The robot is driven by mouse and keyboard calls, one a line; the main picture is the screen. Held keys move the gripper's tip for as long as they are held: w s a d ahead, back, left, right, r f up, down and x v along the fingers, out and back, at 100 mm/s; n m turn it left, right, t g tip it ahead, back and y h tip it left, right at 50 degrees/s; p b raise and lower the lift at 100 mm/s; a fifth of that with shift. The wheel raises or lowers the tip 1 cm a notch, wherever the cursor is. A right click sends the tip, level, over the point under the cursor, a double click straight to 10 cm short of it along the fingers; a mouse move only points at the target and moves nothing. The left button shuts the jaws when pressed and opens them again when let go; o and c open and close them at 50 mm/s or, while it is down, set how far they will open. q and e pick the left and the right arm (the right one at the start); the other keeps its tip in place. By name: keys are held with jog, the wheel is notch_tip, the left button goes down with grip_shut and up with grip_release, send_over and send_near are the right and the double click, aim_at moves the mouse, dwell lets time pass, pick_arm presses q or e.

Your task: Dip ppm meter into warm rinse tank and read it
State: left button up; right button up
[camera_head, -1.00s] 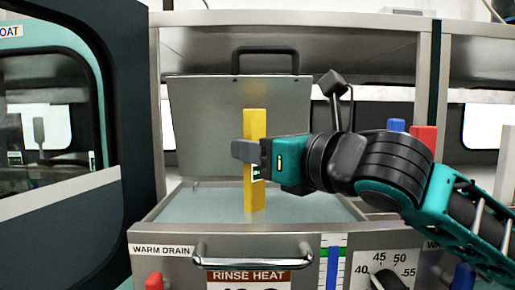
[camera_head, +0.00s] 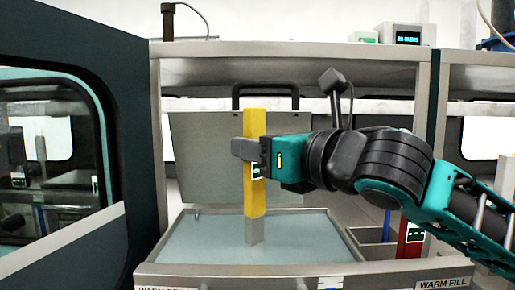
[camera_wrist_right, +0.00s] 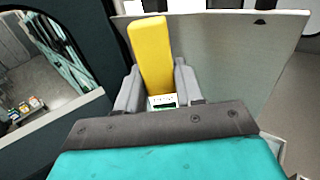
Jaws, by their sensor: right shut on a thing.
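My right gripper (camera_head: 252,150) is shut on the ppm meter (camera_head: 255,200), a yellow upright bar with a grey lower tip. In the head view the meter stands roughly vertical over the warm rinse tank (camera_head: 190,250), and its grey tip shows against the pale blue water. I cannot tell for sure how deep the tip is. A small dark display with green marks shows on the meter beside the fingers, too small to read. In the right wrist view the yellow meter (camera_wrist_right: 151,55) sits between both fingers (camera_wrist_right: 157,88). My left gripper is not in view.
The tank's grey lid (camera_head: 200,150) stands open behind the meter. A red thing (camera_head: 410,235) with a display stands in a compartment right of the tank. A shelf (camera_head: 290,75) runs above, with a small display box (camera_head: 400,35) on top. A dark cabinet stands at left.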

jog(key=shift+r, duration=4.35)
